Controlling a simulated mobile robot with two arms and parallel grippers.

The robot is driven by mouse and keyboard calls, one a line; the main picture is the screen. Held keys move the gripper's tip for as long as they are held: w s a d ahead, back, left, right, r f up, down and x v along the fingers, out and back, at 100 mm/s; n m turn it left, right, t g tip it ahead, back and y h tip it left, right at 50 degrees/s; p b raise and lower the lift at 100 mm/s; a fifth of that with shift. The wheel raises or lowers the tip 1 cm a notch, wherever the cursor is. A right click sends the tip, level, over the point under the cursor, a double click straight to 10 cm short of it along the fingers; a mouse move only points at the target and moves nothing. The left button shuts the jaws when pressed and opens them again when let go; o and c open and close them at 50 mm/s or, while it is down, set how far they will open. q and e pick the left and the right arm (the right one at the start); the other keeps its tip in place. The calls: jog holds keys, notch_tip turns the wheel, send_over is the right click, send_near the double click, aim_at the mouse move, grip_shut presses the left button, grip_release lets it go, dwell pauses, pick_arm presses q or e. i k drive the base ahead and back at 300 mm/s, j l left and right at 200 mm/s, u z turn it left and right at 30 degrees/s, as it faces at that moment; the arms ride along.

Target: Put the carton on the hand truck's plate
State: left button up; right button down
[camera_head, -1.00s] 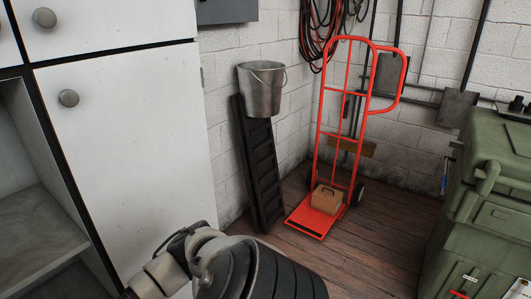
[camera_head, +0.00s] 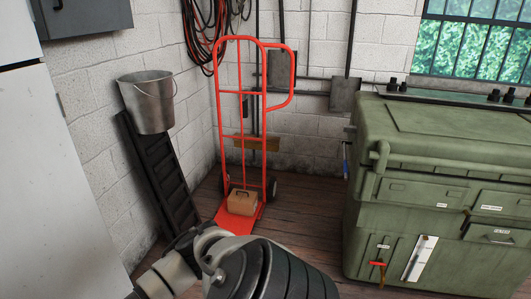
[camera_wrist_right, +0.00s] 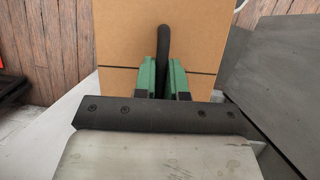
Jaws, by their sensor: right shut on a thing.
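In the right wrist view my right gripper (camera_wrist_right: 163,78) is shut on the black handle (camera_wrist_right: 163,38) of a brown carton (camera_wrist_right: 120,35). In the head view the red hand truck (camera_head: 219,120) stands upright by the back wall. Its red plate (camera_head: 228,218) lies at the floor, and a brown box (camera_head: 241,204) with a dark handle sits on it, with no gripper near it. Neither gripper shows in the head view.
A black ramp-like piece (camera_head: 160,170) leans at the left wall under a metal bucket (camera_head: 148,103). A big green case (camera_head: 440,160) stands at right. A white cabinet (camera_head: 60,190) is at left. Wooden floor (camera_head: 310,200) is clear between the hand truck and green case.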

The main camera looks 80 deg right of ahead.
aim_at(231, 225)
jog(key=i+l+z, duration=0.2)
jog(key=l, duration=0.25)
jog(key=l+z, duration=0.2)
jog(key=l, duration=0.25)
jog(key=i+l+z, duration=0.2)
jog(key=l, duration=0.15)
jog(key=i+l+z, duration=0.2)
jog(key=l, duration=0.2)
jog(key=i+l, duration=0.2)
jog(key=l, duration=0.25)
jog(key=i+l, duration=0.2)
jog(key=l, duration=0.2)
jog(key=i+l+z, duration=0.1)
jog(key=l, duration=0.35)
jog(key=i+l, duration=0.3)
jog(key=l, duration=0.15)
jog(key=i+l, duration=0.2)
jog(key=l, duration=0.2)
jog(key=i+l+z, duration=0.1)
jog(key=i+l, duration=0.15)
jog(key=l, duration=0.15)
